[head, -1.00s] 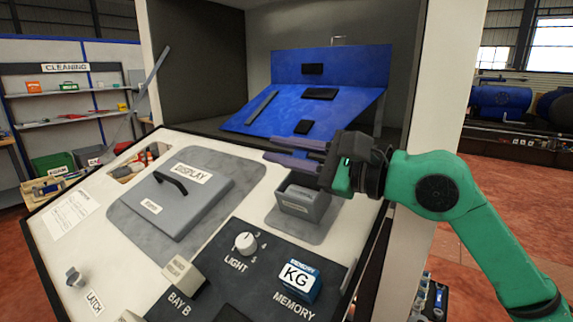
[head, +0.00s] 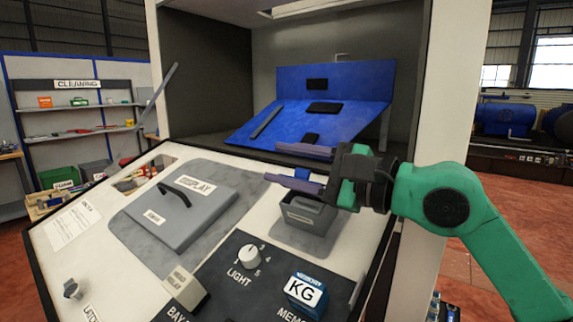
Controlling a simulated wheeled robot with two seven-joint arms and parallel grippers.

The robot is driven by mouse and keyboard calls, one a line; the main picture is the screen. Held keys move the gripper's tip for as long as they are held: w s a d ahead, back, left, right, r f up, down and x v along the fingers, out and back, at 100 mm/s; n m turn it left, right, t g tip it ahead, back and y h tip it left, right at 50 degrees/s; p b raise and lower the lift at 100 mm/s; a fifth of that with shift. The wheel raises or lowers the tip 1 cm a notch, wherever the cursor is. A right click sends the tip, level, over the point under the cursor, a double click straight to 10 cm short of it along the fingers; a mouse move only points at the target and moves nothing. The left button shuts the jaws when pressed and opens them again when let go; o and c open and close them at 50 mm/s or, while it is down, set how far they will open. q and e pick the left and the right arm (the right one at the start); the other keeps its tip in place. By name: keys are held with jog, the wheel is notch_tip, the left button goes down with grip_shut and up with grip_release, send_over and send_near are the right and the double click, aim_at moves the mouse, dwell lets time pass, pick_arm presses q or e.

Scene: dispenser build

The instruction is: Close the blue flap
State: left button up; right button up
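The blue flap (head: 352,112) is a wide sloping panel inside the open cabinet, with black fittings on it. It leans down toward me from an upright blue panel (head: 360,80) behind it. My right gripper (head: 302,167) is open and empty, its two purple-grey fingers pointing left. It is in front of the flap's lower edge, above the grey slotted box on the console. The upper finger overlaps the view of the flap's lower edge; I cannot tell whether it touches. My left gripper is not in view.
The sloping console carries a grey display lid (head: 165,210) with a black handle, the grey box (head: 308,217), a light knob (head: 249,254) and a blue KG block (head: 306,291). A thin grey bar (head: 150,110) rises at the left. The cabinet's right wall (head: 455,80) stands beside my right arm.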

jog(key=shift+s+d+f+b, duration=0.2)
jog(key=shift+d+b, duration=0.2)
jog(key=shift+d, duration=0.05)
jog(key=b+v, duration=0.5)
jog(key=v, duration=0.8)
jog(key=shift+s+d+b, duration=0.15)
jog(key=shift+s+b, duration=0.1)
jog(key=shift+b, duration=0.05)
jog(key=shift+r, duration=0.1)
